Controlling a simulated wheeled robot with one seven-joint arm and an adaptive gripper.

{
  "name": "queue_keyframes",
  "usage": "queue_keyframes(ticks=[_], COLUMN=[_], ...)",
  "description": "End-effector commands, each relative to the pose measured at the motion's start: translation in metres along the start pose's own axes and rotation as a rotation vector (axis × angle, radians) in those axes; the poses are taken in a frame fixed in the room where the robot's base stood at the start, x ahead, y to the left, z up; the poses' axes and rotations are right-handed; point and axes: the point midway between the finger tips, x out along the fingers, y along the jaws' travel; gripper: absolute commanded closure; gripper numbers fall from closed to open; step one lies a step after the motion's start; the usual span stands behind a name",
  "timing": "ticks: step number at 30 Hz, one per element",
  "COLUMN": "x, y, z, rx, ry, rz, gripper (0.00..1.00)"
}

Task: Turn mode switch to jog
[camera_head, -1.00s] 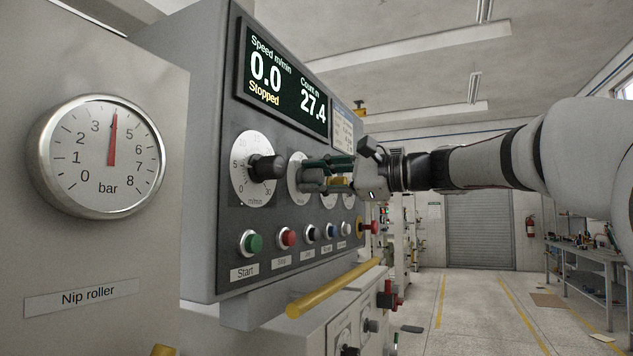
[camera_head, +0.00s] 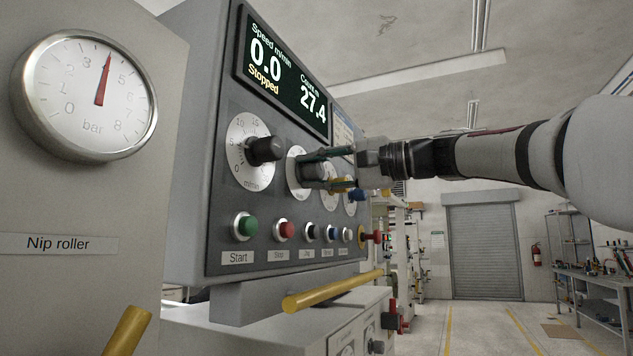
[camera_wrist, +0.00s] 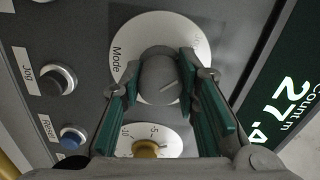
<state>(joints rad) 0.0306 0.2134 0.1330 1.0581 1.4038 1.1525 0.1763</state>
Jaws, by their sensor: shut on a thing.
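The mode switch is a round grey knob (camera_wrist: 160,80) on a white dial plate (camera_wrist: 143,30) marked "Mode" in the wrist view.
A black speed knob (camera_head: 265,150) is left of the mode switch. A yellow-centred dial (camera_wrist: 145,148) is close beside my fingers. Push buttons, including green Start (camera_head: 244,226) and Jog (camera_wrist: 58,80), line the panel below. A yellow bar (camera_head: 333,291) sticks out under them.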

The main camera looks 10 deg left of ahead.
Motion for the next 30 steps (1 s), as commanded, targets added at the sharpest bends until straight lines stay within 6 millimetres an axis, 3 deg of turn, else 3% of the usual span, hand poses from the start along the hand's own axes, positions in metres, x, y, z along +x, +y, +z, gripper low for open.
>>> queue_keyframes(ticks=[19, 20, 22, 30], x=[-0.0001, -0.0001, -0.0001, 0.0], y=[0.0015, 0.0015, 0.0014, 0.0006], z=[-0.0006, -0.0006, -0.0006, -0.0003], rx=[-0.058, -0.058, -0.058, -0.058], ry=[0.0, 0.0, 0.0, 0.0], rz=[0.003, 0.003, 0.003, 0.001], gripper=[0.99, 0.69, 0.53, 0.51])
